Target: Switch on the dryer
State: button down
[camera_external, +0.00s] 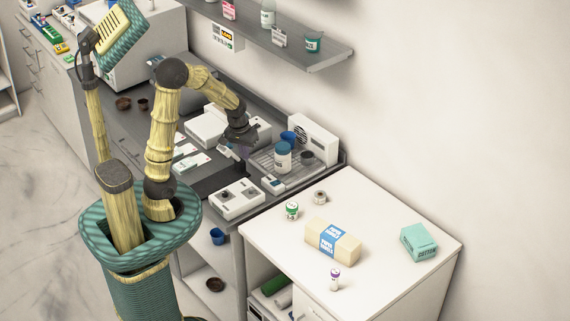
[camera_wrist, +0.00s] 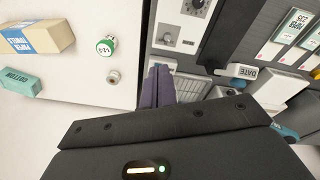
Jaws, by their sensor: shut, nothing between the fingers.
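The dryer is probably the white unit with a round fan grille (camera_external: 313,139) and a slatted rack (camera_external: 262,160) in front, at the right end of the dark counter. A small pale box with a dark mark on top (camera_external: 273,185), perhaps its switch, sits at the rack's front corner. My gripper (camera_external: 245,153) is over the counter, left of the rack. In the wrist view its purple fingers (camera_wrist: 160,84) are together and empty, overlapping the slatted rack (camera_wrist: 190,85). A pale edge shows just beyond the fingertips. I cannot tell whether they touch anything, nor whether the dryer is on.
A blue-lidded jar (camera_external: 283,157), blue cup (camera_external: 288,137) and dark cup (camera_external: 307,157) stand on the rack. A dial box (camera_external: 237,200) is in front. The white cabinet top (camera_external: 380,225) holds a paper-towel pack (camera_external: 332,241), cotton box (camera_external: 418,242) and small bottles. A shelf (camera_external: 330,58) overhangs behind.

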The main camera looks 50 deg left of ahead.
aim_at(273, 183)
jog(key=w+f+n+g+b, duration=0.1)
jog(key=w+f+n+b, duration=0.1)
jog(key=w+n, duration=0.4)
jog(key=w+a+f+n+g+b, duration=0.1)
jog(key=w+f+n+g+b, duration=0.1)
jog(key=w+n, duration=0.5)
jog(key=shift+w+f+b, duration=0.5)
jog(key=shift+w+b, duration=0.6)
jog(key=f+p, duration=0.1)
jog(key=f, duration=0.3)
jog(key=s+f, duration=0.1)
jog(key=f, duration=0.4)
jog(key=f+p, duration=0.1)
jog(key=f, duration=0.3)
jog(key=shift+s+f+p, duration=0.3)
jog(key=shift+s+f, duration=0.1)
jog(key=shift+f, duration=0.15)
jog(key=shift+s+f, duration=0.1)
